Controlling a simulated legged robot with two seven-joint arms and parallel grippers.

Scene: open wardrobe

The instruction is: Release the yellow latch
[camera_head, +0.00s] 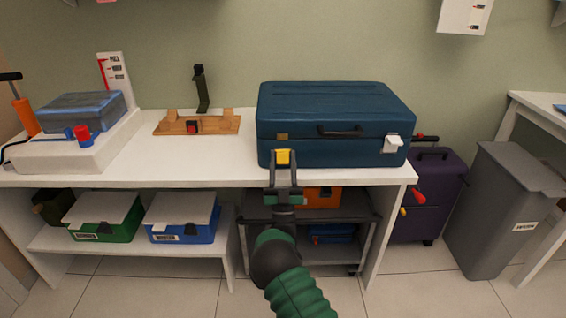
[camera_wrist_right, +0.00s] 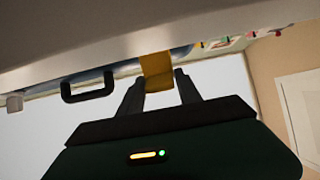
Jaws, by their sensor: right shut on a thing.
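The blue suitcase (camera_head: 335,120) lies flat on the white shelf top, with its lid down. The yellow latch (camera_head: 283,156) is at the left of its front face; it also shows in the wrist view (camera_wrist_right: 156,72). A white latch (camera_head: 393,143) is at the right of the front, and a black handle (camera_head: 340,130) lies between them. My right gripper (camera_head: 283,164) is at the yellow latch, shut on it, with a fingertip on each side. In the wrist view the gripper (camera_wrist_right: 158,85) has the latch between its fingers. My left gripper is not in view.
The shelf edge (camera_head: 200,181) runs just below the suitcase. A wooden block stand (camera_head: 197,125) and a white box with a blue case (camera_head: 85,110) stand to the left. A grey bin (camera_head: 490,215) and purple luggage (camera_head: 430,195) stand to the right.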

